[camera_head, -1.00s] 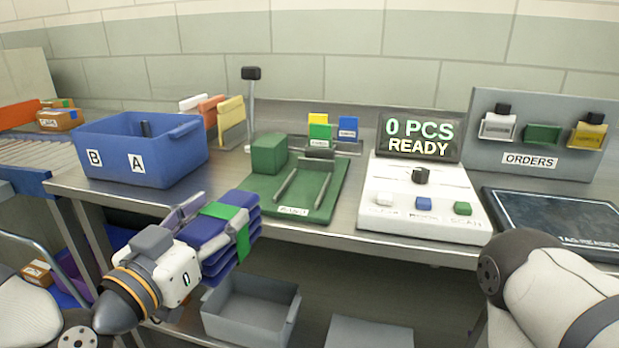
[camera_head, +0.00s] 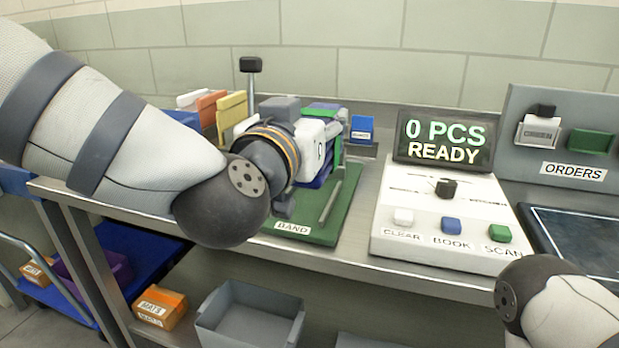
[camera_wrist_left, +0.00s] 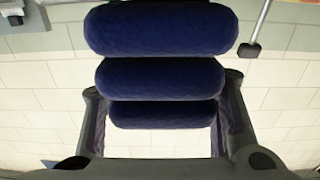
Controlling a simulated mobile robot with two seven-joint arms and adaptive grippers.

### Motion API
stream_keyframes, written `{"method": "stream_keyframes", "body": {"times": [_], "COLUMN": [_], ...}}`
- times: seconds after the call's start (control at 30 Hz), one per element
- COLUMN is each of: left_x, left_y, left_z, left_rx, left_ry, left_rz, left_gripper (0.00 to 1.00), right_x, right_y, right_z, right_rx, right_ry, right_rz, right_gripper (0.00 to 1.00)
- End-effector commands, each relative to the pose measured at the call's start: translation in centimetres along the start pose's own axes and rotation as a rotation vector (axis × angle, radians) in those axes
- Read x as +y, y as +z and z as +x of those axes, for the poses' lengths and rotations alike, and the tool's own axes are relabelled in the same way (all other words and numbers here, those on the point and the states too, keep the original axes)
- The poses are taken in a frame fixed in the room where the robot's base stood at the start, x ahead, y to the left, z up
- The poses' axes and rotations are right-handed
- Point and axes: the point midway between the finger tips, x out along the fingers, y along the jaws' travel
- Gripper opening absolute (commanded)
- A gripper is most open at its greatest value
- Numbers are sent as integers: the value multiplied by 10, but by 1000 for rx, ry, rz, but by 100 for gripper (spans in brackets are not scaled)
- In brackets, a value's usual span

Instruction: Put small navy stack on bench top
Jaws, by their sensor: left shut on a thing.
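The small navy stack (camera_wrist_left: 158,78) fills the middle of the left wrist view as several padded navy layers between the fingers. My left gripper (camera_head: 335,150) is shut on it and holds it over the green BAND station on the bench top (camera_head: 364,215). In the head view the stack (camera_head: 322,172) is mostly hidden behind the gripper. A green strip shows beside it. I cannot tell whether the stack touches the station. My right gripper is out of view; only part of my right arm shows at lower right.
The green BAND station (camera_head: 325,232) lies under my left gripper. To its right stands a white console (camera_head: 440,215) with several buttons and a screen (camera_head: 442,142) reading "0 PCS READY". A grey bin (camera_head: 250,320) sits below the bench. My left arm covers most of the blue bin.

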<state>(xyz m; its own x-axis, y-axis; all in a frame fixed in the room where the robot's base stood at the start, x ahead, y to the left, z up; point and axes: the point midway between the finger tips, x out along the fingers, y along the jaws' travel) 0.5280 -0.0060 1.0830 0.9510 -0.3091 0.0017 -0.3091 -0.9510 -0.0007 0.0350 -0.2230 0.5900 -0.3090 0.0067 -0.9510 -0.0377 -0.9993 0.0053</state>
Motion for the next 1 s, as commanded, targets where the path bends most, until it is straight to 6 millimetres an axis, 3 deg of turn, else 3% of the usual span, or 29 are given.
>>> {"method": "stream_keyframes", "body": {"times": [0.03,0.1,0.2,0.3,0.47,0.63,1.0], "left_x": [-8,-16,-22,-27,-31,-32,-32], "left_y": [18,28,53,65,75,100,106], "left_z": [17,38,55,66,76,79,79], "left_rx": [-12,-11,-12,-7,-3,-1,1], "left_ry": [-4,-5,-1,-1,-1,1,1], "left_rz": [-8,-7,-5,-3,-2,0,1], "left_gripper": [10,10,10,10,10,10,10], "right_x": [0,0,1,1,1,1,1], "right_y": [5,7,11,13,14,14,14], "right_z": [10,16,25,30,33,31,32], "right_rx": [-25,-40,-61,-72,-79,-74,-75], "right_ry": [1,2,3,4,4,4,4], "right_rz": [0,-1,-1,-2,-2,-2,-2], "right_gripper": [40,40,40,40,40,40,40]}}
